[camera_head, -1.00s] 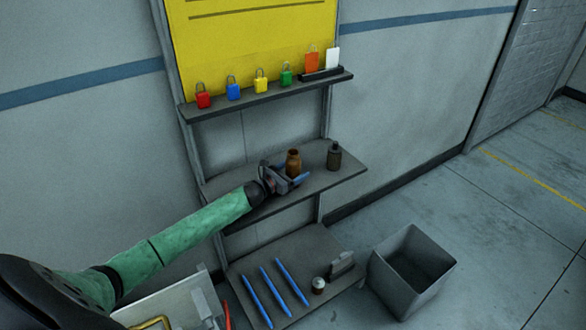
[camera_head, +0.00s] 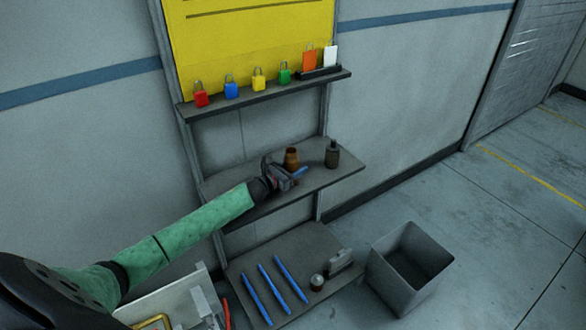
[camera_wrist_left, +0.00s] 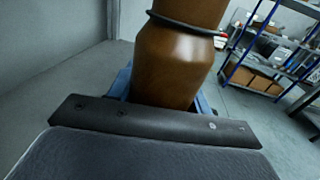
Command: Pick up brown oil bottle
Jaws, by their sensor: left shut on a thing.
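The brown oil bottle (camera_head: 292,158) stands upright on the middle shelf (camera_head: 245,196). My left gripper (camera_head: 291,175) reaches in from the left and is shut on the bottle, with its blue fingers around the lower part. In the left wrist view the brown bottle (camera_wrist_left: 175,60) fills the middle, with a dark ring around its neck. Blue finger parts (camera_wrist_left: 122,80) show on both sides of it, and the bottle's base is hidden behind the gripper body. My right gripper is not in view.
A dark bottle (camera_head: 333,154) stands just right of the brown one. The upper shelf (camera_head: 250,101) holds several coloured padlocks and cards. The lower shelf (camera_head: 318,240) holds blue rods (camera_head: 275,284) and small items. A grey bin (camera_head: 408,268) stands on the floor at right.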

